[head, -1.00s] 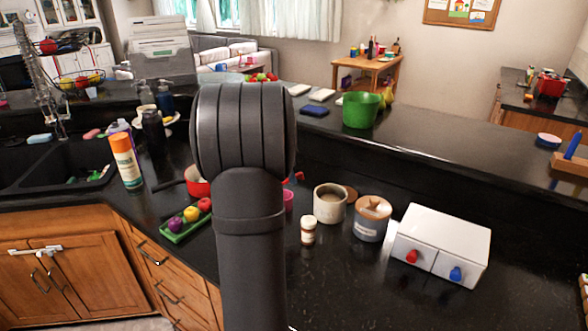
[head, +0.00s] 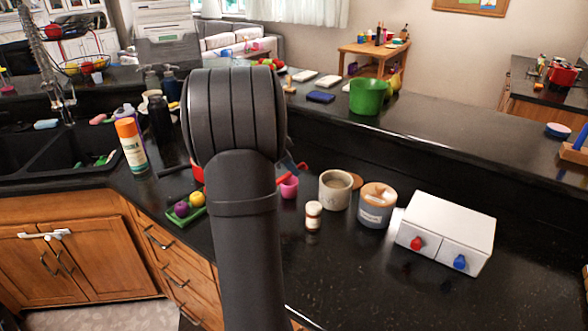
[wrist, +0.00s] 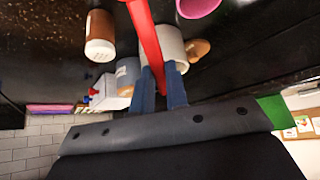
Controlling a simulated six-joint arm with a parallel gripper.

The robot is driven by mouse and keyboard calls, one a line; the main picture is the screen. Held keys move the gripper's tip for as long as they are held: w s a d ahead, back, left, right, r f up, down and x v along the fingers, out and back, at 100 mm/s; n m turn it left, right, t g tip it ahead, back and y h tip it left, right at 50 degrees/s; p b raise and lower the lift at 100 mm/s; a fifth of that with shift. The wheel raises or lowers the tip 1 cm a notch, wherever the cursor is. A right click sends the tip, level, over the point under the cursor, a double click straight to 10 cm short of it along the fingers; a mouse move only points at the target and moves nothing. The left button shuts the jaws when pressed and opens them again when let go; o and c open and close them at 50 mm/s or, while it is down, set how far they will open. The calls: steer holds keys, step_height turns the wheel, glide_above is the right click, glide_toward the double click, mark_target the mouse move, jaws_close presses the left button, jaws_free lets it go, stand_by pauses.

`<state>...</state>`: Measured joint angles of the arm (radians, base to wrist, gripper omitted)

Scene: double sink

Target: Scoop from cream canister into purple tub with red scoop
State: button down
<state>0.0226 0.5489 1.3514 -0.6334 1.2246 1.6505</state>
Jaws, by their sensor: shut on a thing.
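The cream canister (head: 335,191) stands open on the dark counter, with a pale fill inside; its side also shows in the wrist view (wrist: 174,44). The small purple tub (head: 289,189), pinkish in colour, stands just left of it and shows at the top edge of the wrist view (wrist: 197,6). My gripper (wrist: 164,72) is shut on the red scoop (wrist: 146,32), whose handle runs out past the top of the wrist view. In the head view, part of the red scoop (head: 291,177) shows above the tub, beside my arm. The scoop's bowl and its contents cannot be made out.
A grey canister (head: 376,207), a small white-labelled jar (head: 313,215) and a white two-drawer box (head: 446,232) stand close by. A green tray with fruit (head: 187,210) is left of my arm. The front right counter is clear.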

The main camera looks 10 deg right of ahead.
steer(key=a+h, duration=0.1)
steer(key=a+r+h, duration=0.1)
steer(key=h, duration=0.1)
steer(key=shift+s+r+h, duration=0.1)
steer(key=shift+r+h, duration=0.2)
steer(key=shift+s+a+r+t+h, duration=0.1)
steer(key=shift+a+r+t+h, duration=0.15)
steer(key=shift+a+h, duration=0.35)
steer(key=shift+a+r+t+h, duration=0.15)
steer(key=shift+a+r+h, duration=0.1)
steer(key=shift+h, duration=0.55)
step_height(320, 180, up, 4)
stand_by(0.6)
step_height(320, 180, down, 4)
steer(key=shift+r, duration=0.1)
steer(key=shift+d+f+y, duration=0.25)
steer(key=shift+d+y, duration=0.3)
steer(key=shift+y, duration=0.05)
steer(key=shift+d+f+g+y, duration=0.35)
steer(key=shift+d+y, duration=0.15)
steer(key=shift+y, duration=0.5)
